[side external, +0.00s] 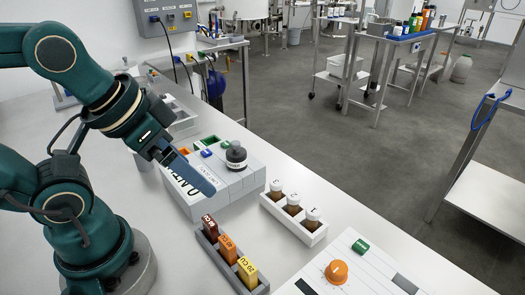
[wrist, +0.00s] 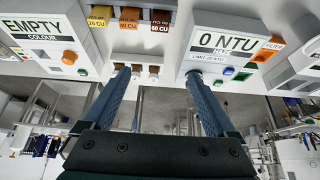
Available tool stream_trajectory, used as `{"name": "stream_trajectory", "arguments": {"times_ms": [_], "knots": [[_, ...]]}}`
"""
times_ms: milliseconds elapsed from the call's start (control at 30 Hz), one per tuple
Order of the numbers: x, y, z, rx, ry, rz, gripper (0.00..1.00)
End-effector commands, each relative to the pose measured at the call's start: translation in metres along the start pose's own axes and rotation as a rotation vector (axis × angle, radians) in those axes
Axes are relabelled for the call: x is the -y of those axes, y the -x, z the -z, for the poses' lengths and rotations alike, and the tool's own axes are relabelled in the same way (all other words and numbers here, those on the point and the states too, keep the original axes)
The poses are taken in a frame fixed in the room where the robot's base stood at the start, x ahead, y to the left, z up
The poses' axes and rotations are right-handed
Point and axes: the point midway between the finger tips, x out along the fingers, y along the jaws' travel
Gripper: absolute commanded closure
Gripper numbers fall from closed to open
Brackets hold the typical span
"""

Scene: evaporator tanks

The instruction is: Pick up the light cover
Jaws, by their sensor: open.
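The light cover is most likely the black round cap (side external: 236,155) with a pale label band. It sits upright on the grey haze meter (side external: 245,181), toward its right side. My gripper (side external: 211,189) is over the meter's display side, left of and in front of the cap, not touching it as far as I can see. In the wrist view my gripper's two blue fingers (wrist: 158,73) are wide apart with nothing between them. The meter (wrist: 227,50) reads 0 NTU there, and the right finger's tip overlaps its edge. I cannot clearly make out the cap in that view.
A white rack (side external: 291,226) of three amber vials stands right of the meter. A grey holder with brown, orange and yellow colour blocks (side external: 229,250) is in front. A colour meter (side external: 352,274) with an orange knob lies front right. Bare bench lies between them.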

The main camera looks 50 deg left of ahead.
Motion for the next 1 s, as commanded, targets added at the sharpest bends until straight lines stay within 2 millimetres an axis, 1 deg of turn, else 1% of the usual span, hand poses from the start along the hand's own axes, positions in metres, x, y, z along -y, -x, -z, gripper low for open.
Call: {"name": "stream_trajectory", "arguments": {"times_ms": [167, 233, 367, 400, 567, 667, 800, 900, 1000], "knots": [[0.0, 0.001, -0.001, 0.009, -0.006, 0.0, 0.08], [0.0, 0.007, 0.006, -0.004, -0.011, 0.0, 0.08], [0.003, 0.015, 0.027, 0.014, -0.008, 0.007, 0.08], [0.005, 0.016, 0.035, 0.028, -0.004, 0.011, 0.08], [0.016, 0.011, 0.068, 0.105, 0.026, 0.03, 0.08], [0.026, 0.001, 0.087, 0.161, 0.052, 0.041, 0.08], [0.043, -0.021, 0.109, 0.243, 0.093, 0.052, 0.08], [0.058, -0.041, 0.119, 0.305, 0.126, 0.058, 0.08], [0.072, -0.063, 0.125, 0.362, 0.16, 0.061, 0.08]]}}
